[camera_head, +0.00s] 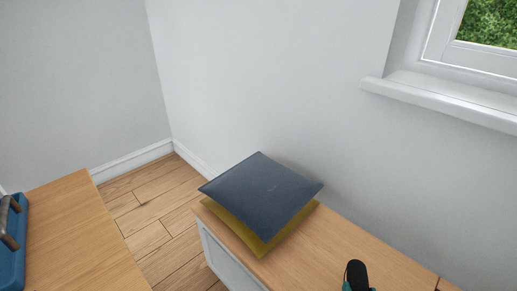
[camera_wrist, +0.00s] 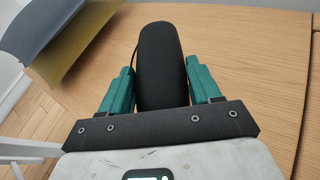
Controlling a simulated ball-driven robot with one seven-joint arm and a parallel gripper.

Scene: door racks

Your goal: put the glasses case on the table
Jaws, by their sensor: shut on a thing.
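The glasses case (camera_wrist: 162,70) is a black, rounded, elongated case. In the wrist view it sits between the two green fingers of my gripper (camera_wrist: 160,88), which is shut on it. In the head view the case (camera_head: 356,272) shows at the bottom edge, with a bit of green finger of my gripper (camera_head: 347,287) beside it; the rest is cut off. Behind it is a light wooden surface (camera_head: 335,238), which also fills most of the wrist view (camera_wrist: 245,50). I cannot tell whether the case touches this surface.
A dark blue cushion (camera_head: 262,188) lies on a yellow cushion (camera_head: 235,222) at the far end of the wooden surface. Another wooden top (camera_head: 75,240) at the left bears a blue box (camera_head: 12,255). Floor (camera_head: 150,215) lies between them. A windowsill (camera_head: 440,100) juts out at upper right.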

